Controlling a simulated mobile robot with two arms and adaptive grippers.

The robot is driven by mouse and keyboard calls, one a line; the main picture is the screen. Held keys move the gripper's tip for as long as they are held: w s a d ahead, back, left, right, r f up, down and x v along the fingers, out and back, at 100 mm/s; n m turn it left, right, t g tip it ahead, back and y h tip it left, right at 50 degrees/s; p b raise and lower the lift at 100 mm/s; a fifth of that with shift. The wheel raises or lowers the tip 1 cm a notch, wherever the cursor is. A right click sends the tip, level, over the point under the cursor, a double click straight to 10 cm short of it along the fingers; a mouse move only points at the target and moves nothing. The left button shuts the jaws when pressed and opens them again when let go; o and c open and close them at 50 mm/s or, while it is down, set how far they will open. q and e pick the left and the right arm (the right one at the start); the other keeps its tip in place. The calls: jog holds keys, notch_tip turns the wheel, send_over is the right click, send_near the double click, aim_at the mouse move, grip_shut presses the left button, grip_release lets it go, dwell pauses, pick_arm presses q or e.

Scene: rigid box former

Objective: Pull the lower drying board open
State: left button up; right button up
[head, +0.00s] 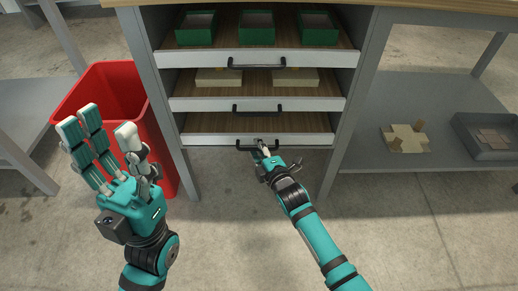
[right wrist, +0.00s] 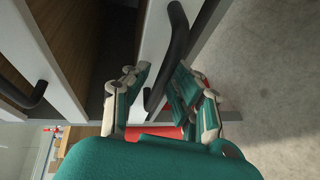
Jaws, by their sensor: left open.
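The lower drying board (head: 215,139) is the lowest of three boards in the rack, with a bare wooden surface and a white front edge. Its front looks about in line with the rack. Its black bar handle (head: 243,147) also shows in the right wrist view (right wrist: 178,45). My right gripper (head: 263,148) is at this handle; in the wrist view its fingers (right wrist: 158,85) lie on both sides of the bar. Whether they press on it is unclear. My left gripper (head: 97,128) is open and empty, raised in front of the red bin.
The upper board (head: 290,60) carries green boxes, the middle board (head: 325,104) pale pieces. A red bin (head: 160,125) stands left of the rack. A grey shelf (head: 375,115) at right holds a cardboard piece (head: 405,138) and a grey tray (head: 488,152). The floor in front is clear.

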grip_shut()
jog(key=shift+s, duration=0.1)
